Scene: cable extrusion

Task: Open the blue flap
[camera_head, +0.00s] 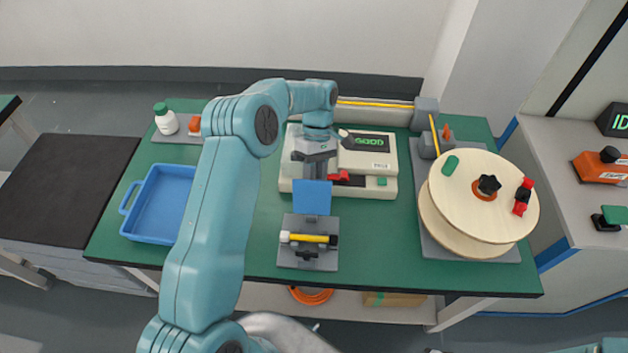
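The blue flap (312,198) is a small square plate that stands up, facing me, at the back of a grey fixture (307,262) near the table's front edge. A yellow cable piece (308,238) lies across the fixture just in front of the flap. My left gripper (314,172) points down right at the flap's upper edge. Its fingertips are small and partly hidden, so I cannot tell whether they touch the flap or are closed on it. My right gripper is out of view; only a bit of teal arm shows at the bottom right corner.
A pale machine with a dark screen reading "GOOD" (369,142) stands behind the gripper. A large cable reel (470,205) is to the right. An empty blue tray (135,226) and a white bottle (166,122) are to the left. Green table (375,250) is bare right of the fixture.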

